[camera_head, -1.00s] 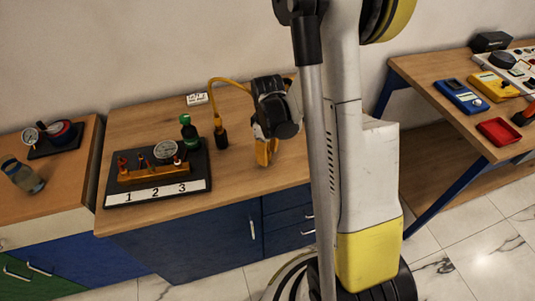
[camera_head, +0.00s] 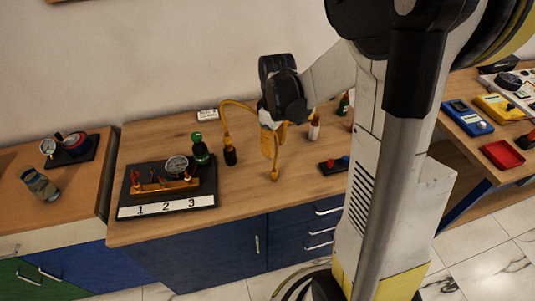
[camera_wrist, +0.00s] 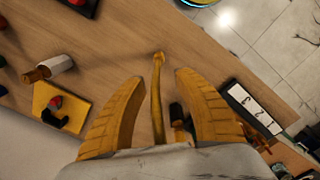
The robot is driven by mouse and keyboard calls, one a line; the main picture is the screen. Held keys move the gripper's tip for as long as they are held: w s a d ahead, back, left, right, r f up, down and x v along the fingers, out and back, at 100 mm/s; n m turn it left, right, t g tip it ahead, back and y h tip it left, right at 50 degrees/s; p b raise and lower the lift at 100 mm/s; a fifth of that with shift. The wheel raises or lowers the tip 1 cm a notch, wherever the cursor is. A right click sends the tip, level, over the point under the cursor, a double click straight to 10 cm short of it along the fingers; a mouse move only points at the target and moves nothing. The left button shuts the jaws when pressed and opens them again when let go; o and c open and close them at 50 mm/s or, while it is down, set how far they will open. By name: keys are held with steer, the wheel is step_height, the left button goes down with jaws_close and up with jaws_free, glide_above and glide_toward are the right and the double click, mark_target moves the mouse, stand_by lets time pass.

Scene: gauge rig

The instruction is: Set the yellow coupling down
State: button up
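The yellow coupling (camera_head: 274,175) is the small end piece of a thin yellow hose. In the head view it is low at the tabletop, below my gripper (camera_head: 270,156). In the wrist view the coupling (camera_wrist: 158,57) shows just past the fingertips, with the hose running back between the fingers. My gripper (camera_wrist: 158,75) has its two yellow fingers spread, with a visible gap on each side of the hose. Whether the coupling rests fully on the wood is hard to tell. The hose's other end meets a black fitting (camera_head: 230,156).
A black board with a gauge, brass manifold and plate 1 2 3 (camera_head: 166,207) stands to the left. A white and orange bottle (camera_head: 314,130) and a small dark tray (camera_head: 333,168) stand right. Bare wood lies between.

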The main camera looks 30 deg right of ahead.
steer(key=s+a+r+m+t, duration=0.5)
steer(key=s+a+r+t, duration=0.2)
steer(key=s+a+r, duration=0.3)
steer(key=shift+s+a+r+m, duration=0.3)
steer(key=shift+s+a+r, duration=0.1)
steer(key=shift+a+r, duration=1.15)
